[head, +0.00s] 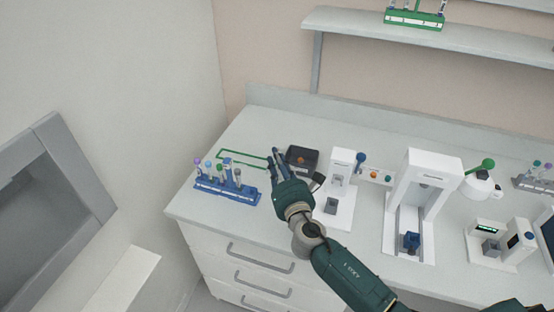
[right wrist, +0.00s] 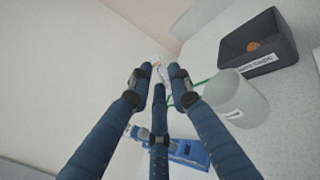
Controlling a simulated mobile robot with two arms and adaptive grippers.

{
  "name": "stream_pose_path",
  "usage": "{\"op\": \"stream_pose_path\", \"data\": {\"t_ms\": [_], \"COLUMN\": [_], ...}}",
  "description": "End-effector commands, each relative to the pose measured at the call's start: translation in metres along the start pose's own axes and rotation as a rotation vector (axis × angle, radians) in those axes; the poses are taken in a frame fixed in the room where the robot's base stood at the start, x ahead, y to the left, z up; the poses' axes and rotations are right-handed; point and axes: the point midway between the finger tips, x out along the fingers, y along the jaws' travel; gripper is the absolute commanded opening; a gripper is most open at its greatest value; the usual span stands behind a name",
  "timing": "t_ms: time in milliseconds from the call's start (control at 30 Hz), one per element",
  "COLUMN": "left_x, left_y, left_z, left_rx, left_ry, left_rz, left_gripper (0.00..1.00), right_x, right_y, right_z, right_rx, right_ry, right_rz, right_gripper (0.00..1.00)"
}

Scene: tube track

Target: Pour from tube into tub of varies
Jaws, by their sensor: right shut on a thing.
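My right gripper (head: 274,158) is over the back left of the bench, beside the black tub. In the right wrist view its blue fingers (right wrist: 158,75) are closed around a small pale tube (right wrist: 157,66). Most of the tube is hidden by the fingers, so its contents and tilt cannot be told. The black open tub (head: 302,157) has a white label and an orange round thing inside; it also shows in the right wrist view (right wrist: 258,50). The label is too blurred to read surely. My left gripper is not in view.
A blue rack (head: 228,192) with several coloured-cap tubes stands at the bench's left front. A green outline (head: 240,157) lies behind it. A clear cup (right wrist: 236,98) stands close to the fingers. White machines (head: 338,200) stand to the right.

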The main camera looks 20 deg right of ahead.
Motion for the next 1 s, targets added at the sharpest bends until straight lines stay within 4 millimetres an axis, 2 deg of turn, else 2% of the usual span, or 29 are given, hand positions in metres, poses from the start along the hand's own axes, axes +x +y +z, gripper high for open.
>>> {"op": "stream_pose_path", "data": {"t_ms": [233,433,600,1000], "left_x": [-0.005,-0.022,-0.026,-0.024], "left_y": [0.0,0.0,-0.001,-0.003], "left_z": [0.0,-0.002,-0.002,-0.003], "left_rx": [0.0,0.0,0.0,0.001], "left_ry": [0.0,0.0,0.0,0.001], "left_rz": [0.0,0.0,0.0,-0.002], "left_gripper": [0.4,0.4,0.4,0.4], "right_x": [0.0,0.0,0.0,0.0], "right_y": [0.004,0.022,0.028,0.027], "right_z": [0.0,-0.005,-0.011,-0.012], "right_rx": [-0.048,-0.307,-0.429,-0.434], "right_ry": [0.0,-0.005,-0.008,-0.012], "right_rz": [0.0,-0.001,-0.002,-0.008], "right_gripper": [0.07,0.07,0.07,0.07]}}
